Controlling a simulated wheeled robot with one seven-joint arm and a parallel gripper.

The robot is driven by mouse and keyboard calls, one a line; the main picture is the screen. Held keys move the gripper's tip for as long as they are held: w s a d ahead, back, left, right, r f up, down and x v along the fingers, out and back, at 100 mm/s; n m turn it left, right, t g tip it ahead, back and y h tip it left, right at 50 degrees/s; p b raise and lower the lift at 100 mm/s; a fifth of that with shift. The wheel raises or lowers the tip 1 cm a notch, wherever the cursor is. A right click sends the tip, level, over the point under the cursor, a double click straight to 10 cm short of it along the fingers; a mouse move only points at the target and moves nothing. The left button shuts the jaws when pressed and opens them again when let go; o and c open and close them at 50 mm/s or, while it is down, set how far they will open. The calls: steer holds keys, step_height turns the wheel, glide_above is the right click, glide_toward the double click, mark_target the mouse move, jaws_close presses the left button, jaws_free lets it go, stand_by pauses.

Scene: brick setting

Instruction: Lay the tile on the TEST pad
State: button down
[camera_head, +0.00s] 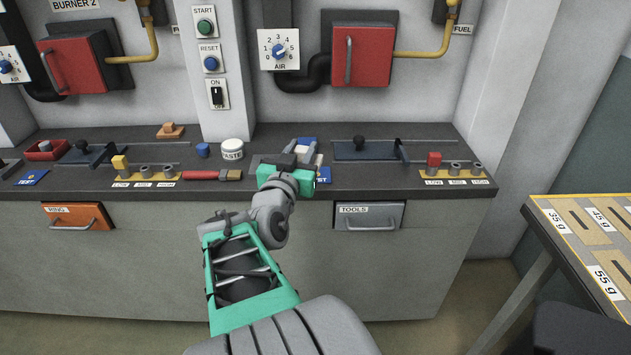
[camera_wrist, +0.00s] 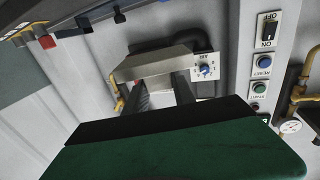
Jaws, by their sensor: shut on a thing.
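My gripper (camera_head: 304,156) is over the middle of the grey bench. In the wrist view its two dark fingers (camera_wrist: 164,90) are closed on a pale, flat piece, the tile (camera_wrist: 152,66). In the head view a light part of the tile (camera_head: 302,150) shows between the fingers. A blue TEST pad (camera_head: 324,175) shows in part just right of my gripper, which hides the rest of it. I cannot tell whether the tile touches anything below. Another blue TEST pad (camera_head: 31,178) lies at the far left of the bench.
A white TASTE jar (camera_head: 232,148) and a brush (camera_head: 213,175) lie left of my gripper. A yellow strip with several grey posts and a red block (camera_head: 433,159) stands to the right. A dark slide plate (camera_head: 364,150) is behind. A blue object (camera_head: 307,141) is beside the fingers.

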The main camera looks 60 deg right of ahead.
steer(key=s+d+m+g, duration=0.1)
steer(key=s+g, duration=0.1)
steer(key=s, duration=0.3)
steer(key=shift+m+g, duration=0.3)
steer(key=w+d+f, duration=0.2)
steer(key=d+f, duration=0.1)
steer(key=d, duration=0.1)
steer(key=w+d+f, duration=0.3)
steer(key=d, duration=0.1)
steer(key=w+d+f+b, duration=0.1)
steer(key=w+d+f, duration=0.1)
steer(key=d, duration=0.2)
steer(key=shift+w+f, duration=0.2)
steer(key=shift+f, duration=0.2)
steer(key=shift+w+d+f, duration=0.1)
steer(key=shift+f, duration=1.55)
steer(key=shift+f+b, duration=0.1)
steer(key=shift+b, duration=0.2)
steer(key=c, duration=1.1)
jaws_free()
steer(key=shift+o, duration=0.2)
